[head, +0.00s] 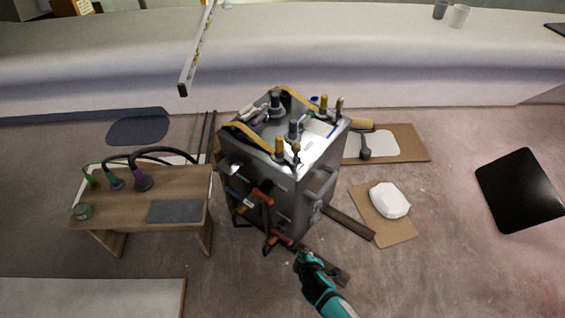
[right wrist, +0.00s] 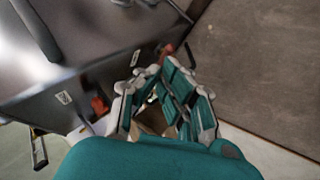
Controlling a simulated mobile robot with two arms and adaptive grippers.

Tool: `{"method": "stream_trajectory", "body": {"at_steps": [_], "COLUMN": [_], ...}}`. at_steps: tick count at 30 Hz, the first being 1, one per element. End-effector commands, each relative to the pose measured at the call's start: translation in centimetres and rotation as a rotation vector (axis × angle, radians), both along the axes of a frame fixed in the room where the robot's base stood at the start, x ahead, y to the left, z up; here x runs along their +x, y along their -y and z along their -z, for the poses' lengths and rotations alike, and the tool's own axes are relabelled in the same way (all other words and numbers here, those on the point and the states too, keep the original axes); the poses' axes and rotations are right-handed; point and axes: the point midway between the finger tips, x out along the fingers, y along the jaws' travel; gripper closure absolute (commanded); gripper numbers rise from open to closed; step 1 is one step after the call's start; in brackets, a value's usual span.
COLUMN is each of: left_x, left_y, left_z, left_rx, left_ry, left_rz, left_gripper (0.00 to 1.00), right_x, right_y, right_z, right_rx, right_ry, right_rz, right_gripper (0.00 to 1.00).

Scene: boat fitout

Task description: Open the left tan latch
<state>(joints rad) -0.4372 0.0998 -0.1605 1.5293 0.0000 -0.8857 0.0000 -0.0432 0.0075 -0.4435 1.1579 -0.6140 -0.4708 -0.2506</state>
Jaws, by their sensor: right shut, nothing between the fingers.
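A grey metal cabinet (head: 255,195) stands upright on the floor in the middle of the head view. A tan curved strip (head: 247,135) runs along the left of its top, and a similar tan strip (head: 302,98) lies at the back; I cannot tell for certain which part is the left tan latch. My right gripper (head: 301,257) is low in front of the cabinet, shut and empty, apart from the tan strips. In the right wrist view its fingers (right wrist: 158,78) are beside a dark cabinet panel (right wrist: 95,50). My left gripper is out of view.
Red-handled tools (head: 262,197) hang on the cabinet's front. A wooden bench (head: 180,185) with cables stands at left. Cardboard (head: 400,228) with a white item (head: 389,200) and a black panel (head: 520,190) lie at right. Floor at lower right is clear.

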Motion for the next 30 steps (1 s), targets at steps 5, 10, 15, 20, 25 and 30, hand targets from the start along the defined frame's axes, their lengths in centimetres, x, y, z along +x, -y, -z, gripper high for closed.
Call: {"method": "stream_trajectory", "body": {"at_steps": [5,10,15,20,25,30], "left_x": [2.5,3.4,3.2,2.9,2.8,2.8], "left_y": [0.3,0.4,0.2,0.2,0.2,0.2], "left_z": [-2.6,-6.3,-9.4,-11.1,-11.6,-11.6], "left_rx": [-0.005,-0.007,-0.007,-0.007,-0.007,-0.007], "left_ry": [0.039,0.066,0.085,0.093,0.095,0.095], "left_rz": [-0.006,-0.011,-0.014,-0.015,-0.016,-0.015], "left_gripper": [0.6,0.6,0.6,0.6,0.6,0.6], "right_x": [7.8,12.0,13.4,13.5,13.5,13.6], "right_y": [-4.1,-6.9,-8.6,-9.2,-9.2,-9.2], "right_z": [-6.6,-14.7,-21.2,-24.5,-25.4,-25.4], "right_rx": [-0.152,-0.299,-0.403,-0.453,-0.464,-0.464], "right_ry": [0.267,0.506,0.68,0.76,0.778,0.776], "right_rz": [-0.134,-0.194,-0.203,-0.197,-0.194,-0.195], "right_gripper": [1.0,1.0,1.0,1.0,1.0,1.0]}}
